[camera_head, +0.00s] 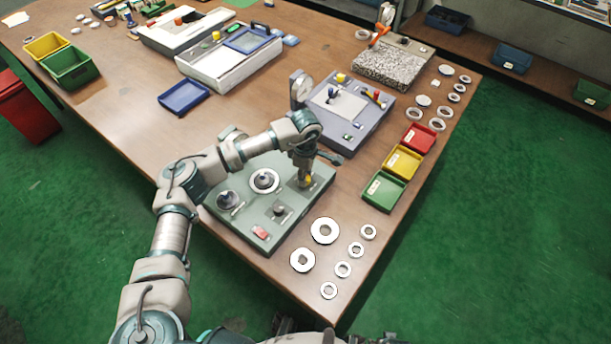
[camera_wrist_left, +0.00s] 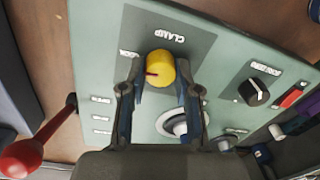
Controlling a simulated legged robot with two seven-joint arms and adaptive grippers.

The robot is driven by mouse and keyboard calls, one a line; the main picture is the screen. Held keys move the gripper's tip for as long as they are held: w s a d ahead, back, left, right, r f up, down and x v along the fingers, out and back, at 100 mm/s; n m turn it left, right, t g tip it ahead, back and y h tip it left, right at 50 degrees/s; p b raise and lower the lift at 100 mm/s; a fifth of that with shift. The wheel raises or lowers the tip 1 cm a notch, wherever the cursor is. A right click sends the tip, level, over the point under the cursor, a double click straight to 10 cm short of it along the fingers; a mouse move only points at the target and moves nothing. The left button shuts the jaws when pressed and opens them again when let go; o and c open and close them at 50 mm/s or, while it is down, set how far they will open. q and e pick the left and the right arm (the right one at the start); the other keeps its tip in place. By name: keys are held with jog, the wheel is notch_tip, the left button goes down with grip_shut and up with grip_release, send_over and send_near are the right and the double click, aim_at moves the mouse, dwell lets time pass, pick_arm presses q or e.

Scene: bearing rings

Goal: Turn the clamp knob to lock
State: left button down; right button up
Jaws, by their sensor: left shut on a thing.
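The yellow clamp knob (camera_wrist_left: 161,68) stands on a grey-green panel (camera_wrist_left: 225,50) below the word CLAMP, which appears upside down in the left wrist view. A dark red mark on the knob faces left in that view, on the side of a small label reading LOCK. My left gripper (camera_head: 307,181) comes down on the right part of the panel in the head view. It is shut on the knob, with one finger on each side in the left wrist view (camera_wrist_left: 161,92). The knob is a small yellow spot in the head view (camera_head: 308,180). My right gripper is not seen.
A black knob (camera_wrist_left: 253,92), a red switch (camera_wrist_left: 291,96) and a red-balled lever (camera_wrist_left: 20,158) are near the gripper. Metal rings (camera_head: 325,230) lie in front of the panel. Green (camera_head: 384,190), yellow (camera_head: 403,162) and red (camera_head: 418,138) bins stand right of it.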

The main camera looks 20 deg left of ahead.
pick_arm(q)
jog(key=shift+m, duration=0.6)
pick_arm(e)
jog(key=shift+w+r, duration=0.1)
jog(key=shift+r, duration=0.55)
pick_arm(q)
jog(key=c, duration=0.8)
grip_release()
jog(key=shift+w, duration=0.1)
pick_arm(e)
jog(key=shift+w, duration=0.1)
pick_arm(q)
jog(key=shift+r, duration=0.25)
jog(key=r, duration=1.1)
jog(key=shift+w+r, duration=0.15)
jog(key=shift+w, duration=0.15)
